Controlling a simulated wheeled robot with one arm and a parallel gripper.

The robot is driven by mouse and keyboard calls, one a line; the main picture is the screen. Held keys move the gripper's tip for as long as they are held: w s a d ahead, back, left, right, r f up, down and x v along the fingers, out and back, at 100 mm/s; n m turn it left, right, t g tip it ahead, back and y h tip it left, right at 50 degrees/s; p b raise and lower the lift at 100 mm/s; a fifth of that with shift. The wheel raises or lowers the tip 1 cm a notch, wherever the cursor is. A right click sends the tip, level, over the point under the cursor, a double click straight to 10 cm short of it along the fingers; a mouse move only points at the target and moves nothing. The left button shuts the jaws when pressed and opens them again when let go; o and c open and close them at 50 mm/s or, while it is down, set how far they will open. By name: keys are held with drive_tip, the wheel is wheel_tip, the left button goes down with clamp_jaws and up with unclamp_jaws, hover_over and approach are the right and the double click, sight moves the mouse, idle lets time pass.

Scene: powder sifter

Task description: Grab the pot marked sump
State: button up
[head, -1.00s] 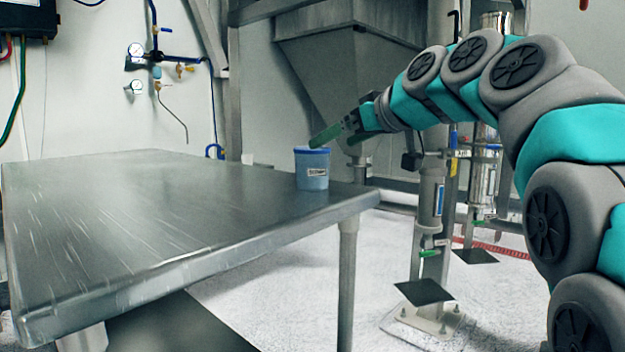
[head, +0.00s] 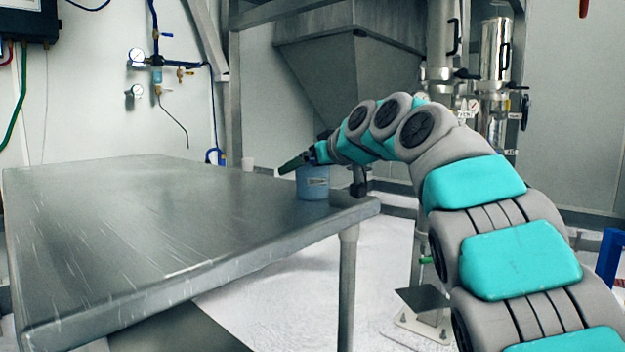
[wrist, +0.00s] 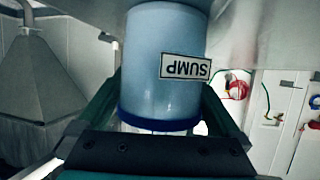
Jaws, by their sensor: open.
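The pot marked SUMP (head: 313,186) is a light blue tub standing upright on the metal table, close to its right corner. In the wrist view the pot (wrist: 162,60) appears upside down, with its white SUMP label readable and its dark blue rim towards my gripper. My gripper (head: 294,164) is at the pot's upper part, with green fingers, and hides its rim in the head view. In the wrist view the gripper's fingers stand open on either side of the pot. I cannot tell whether either finger touches it.
The metal table (head: 140,215) is bare over most of its top. A grey hopper (head: 345,60) hangs behind the pot. Steel cylinders (head: 495,70) stand at the back right.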

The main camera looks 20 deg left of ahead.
drive_tip(key=shift+w+a, duration=0.1)
drive_tip(key=shift+a, duration=0.05)
drive_tip(key=c, duration=1.1)
drive_tip(key=shift+r, duration=0.15)
drive_tip(key=shift+c, duration=0.2)
